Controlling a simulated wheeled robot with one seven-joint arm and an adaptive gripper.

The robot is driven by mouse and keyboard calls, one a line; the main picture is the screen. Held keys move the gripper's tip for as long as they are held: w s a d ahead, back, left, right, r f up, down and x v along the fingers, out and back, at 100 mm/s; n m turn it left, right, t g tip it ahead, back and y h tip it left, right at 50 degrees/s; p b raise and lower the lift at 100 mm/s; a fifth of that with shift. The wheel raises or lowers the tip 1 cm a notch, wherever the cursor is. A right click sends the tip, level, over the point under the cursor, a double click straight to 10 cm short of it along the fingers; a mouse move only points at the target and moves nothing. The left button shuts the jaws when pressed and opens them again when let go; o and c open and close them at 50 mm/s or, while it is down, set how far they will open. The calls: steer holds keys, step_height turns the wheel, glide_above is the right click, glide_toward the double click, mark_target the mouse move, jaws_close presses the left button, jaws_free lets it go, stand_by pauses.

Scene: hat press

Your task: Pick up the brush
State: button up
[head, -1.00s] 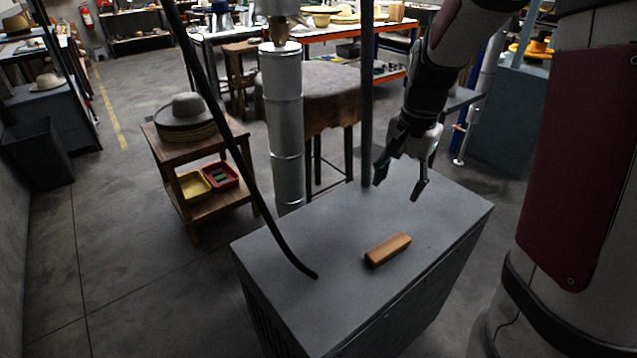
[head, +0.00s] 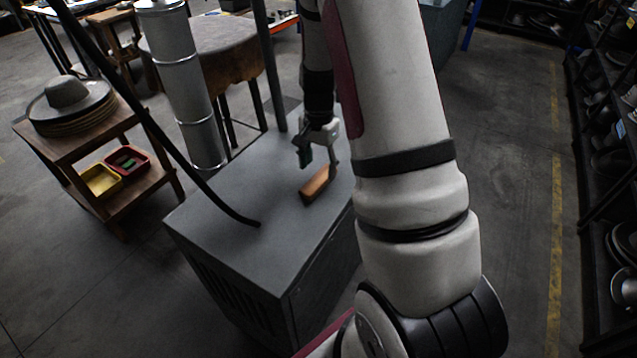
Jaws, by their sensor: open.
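The brush (head: 315,187) is a small brown wooden block lying on the grey top of a metal cabinet (head: 232,190), near its right side. My gripper (head: 319,164) is open, with its fingers pointing down just behind and above the brush. One fingertip overlaps the brush's far end in the picture. I cannot tell whether it touches. Nothing is between the fingers that I can make out. My arm hides the cabinet's right edge.
A black hose (head: 190,172) slants down onto the cabinet top, left of the brush. A dark post and a silver duct (head: 183,80) stand behind. A wooden stand (head: 130,195) with hats (head: 72,103) and small trays is at left. Shelves (head: 612,150) line the right.

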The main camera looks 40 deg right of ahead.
mark_target(319, 178)
steer(key=shift+s+a+f, duration=0.1)
steer(key=shift+s+f, duration=0.05)
steer(key=shift+f, duration=2.55)
steer(key=shift+c, duration=0.3)
steer(key=c, duration=1.2)
